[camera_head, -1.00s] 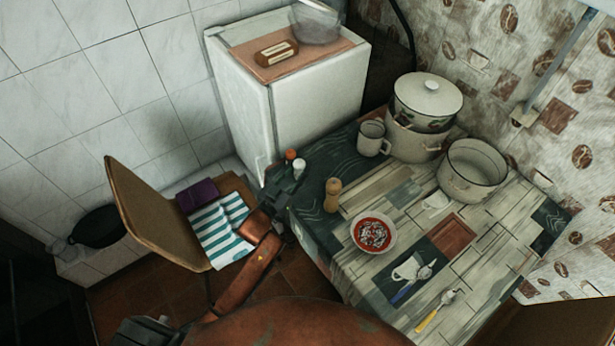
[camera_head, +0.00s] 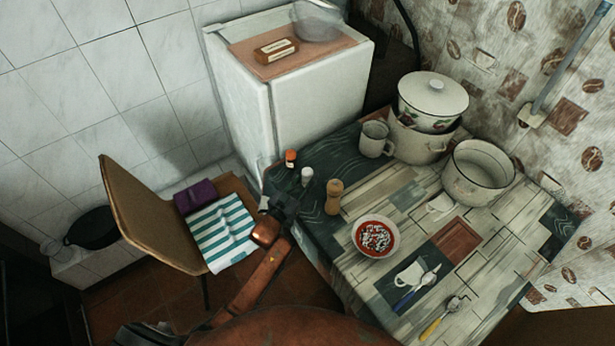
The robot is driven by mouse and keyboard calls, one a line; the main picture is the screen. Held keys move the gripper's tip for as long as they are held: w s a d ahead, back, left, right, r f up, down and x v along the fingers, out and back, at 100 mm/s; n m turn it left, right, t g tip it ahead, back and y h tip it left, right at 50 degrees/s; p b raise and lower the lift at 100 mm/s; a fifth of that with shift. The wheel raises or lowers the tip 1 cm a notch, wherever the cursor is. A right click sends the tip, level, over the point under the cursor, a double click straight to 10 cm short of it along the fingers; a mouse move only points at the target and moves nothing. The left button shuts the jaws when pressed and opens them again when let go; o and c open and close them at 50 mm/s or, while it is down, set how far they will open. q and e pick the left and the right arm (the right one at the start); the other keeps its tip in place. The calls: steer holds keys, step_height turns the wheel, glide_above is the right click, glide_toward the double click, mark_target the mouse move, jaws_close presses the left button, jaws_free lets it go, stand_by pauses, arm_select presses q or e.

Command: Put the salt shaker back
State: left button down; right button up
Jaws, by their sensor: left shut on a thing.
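The small white salt shaker (camera_head: 307,174) is at the left end of the table, between an orange-capped bottle (camera_head: 291,158) and a wooden mill (camera_head: 334,196). My left gripper (camera_head: 296,190) is dark and reaches in from the lower left; it is shut on the salt shaker, and its fingers partly hide the contact. Whether the shaker's base touches the table cannot be told. My right gripper is not in view.
A bowl of red soup (camera_head: 376,237), a white mug (camera_head: 375,139), a stacked pot with lid (camera_head: 432,98) and an open pot (camera_head: 477,173) stand on the table (camera_head: 345,268). A chair (camera_head: 150,215) stands left of my arm.

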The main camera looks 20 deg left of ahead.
arm_select(q)
steer(key=shift+f, duration=0.15)
steer(key=c, duration=1.5)
jaws_free()
steer(key=shift+r, duration=0.2)
steer(key=p+v, duration=0.2)
steer(key=v, duration=1)
steer(key=shift+f, duration=0.1)
